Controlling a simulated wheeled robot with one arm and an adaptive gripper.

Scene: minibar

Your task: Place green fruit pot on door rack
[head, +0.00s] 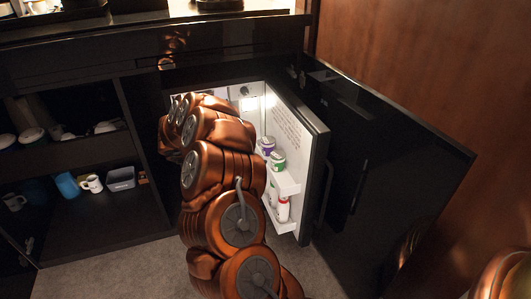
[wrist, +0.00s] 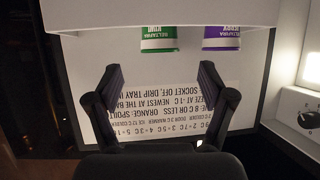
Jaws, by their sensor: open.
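The green fruit pot (head: 278,161) stands in the upper door rack (head: 286,184) of the open minibar. The purple pot (head: 267,145) stands beside it. The wrist view looks upside down: the green pot (wrist: 158,38) and the purple pot (wrist: 221,38) poke out past the white rack wall (wrist: 160,12), which hides part of them. My gripper (wrist: 160,82) is open and empty, its fingers spread in front of the printed door panel. The green pot lies ahead of the gap between the fingers, apart from them. In the head view my arm hides the gripper.
A lower door rack (head: 282,222) holds a bottle with a red part (head: 283,208). The minibar door (head: 318,165) stands open next to a black cabinet door (head: 385,170). Shelves at left hold a blue cup (head: 67,185), a white mug (head: 92,183) and a grey bin (head: 121,179).

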